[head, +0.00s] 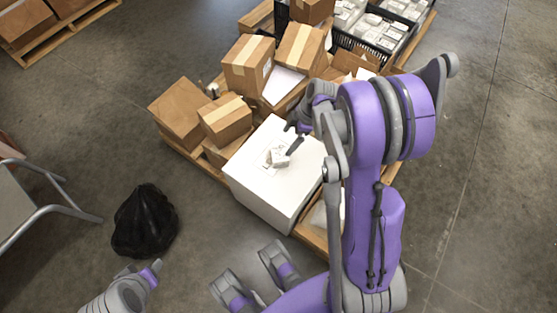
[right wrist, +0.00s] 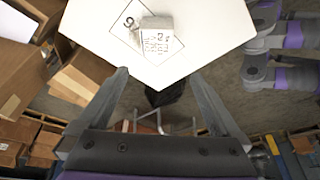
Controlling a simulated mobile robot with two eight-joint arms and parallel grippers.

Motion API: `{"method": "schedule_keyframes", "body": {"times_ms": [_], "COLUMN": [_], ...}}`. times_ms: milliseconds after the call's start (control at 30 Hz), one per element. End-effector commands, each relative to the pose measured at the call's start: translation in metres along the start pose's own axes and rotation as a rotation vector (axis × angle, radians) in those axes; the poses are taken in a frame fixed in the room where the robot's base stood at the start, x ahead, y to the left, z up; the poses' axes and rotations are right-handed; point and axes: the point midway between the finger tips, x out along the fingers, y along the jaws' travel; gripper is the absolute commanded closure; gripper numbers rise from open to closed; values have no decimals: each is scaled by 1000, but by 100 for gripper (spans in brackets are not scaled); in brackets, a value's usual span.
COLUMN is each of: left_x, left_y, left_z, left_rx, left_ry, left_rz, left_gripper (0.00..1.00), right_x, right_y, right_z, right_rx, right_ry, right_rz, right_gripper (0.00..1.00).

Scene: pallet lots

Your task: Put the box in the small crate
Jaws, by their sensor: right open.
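The box is a small pale carton with dark print (head: 278,160), lying on top of a large white box (head: 262,190). Black crates with pale cartons stand at the far end of the pallet, one nearer (head: 393,61); I cannot tell which is the small crate.
Brown cartons (head: 247,63) are piled on the wooden pallet (head: 190,157) beside the white box. A black bag (head: 145,222) lies on the floor at left, near a metal-framed chair (head: 50,200). The floor at right is clear.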

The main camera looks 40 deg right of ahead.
Motion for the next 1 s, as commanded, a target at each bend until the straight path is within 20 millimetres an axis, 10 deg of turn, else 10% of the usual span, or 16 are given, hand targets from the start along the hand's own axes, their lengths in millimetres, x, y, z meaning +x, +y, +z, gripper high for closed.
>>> {"method": "schedule_keyframes", "body": {"times_ms": [1000], "left_x": [46], "left_y": [0], "left_z": [16], "left_rx": [0], "left_ry": [-17], "left_rz": [0], "left_gripper": [50], "right_x": [125], "right_y": [10], "right_z": [19], "right_rx": [-83], "right_ry": [28], "right_rz": [-16], "right_gripper": [0]}}
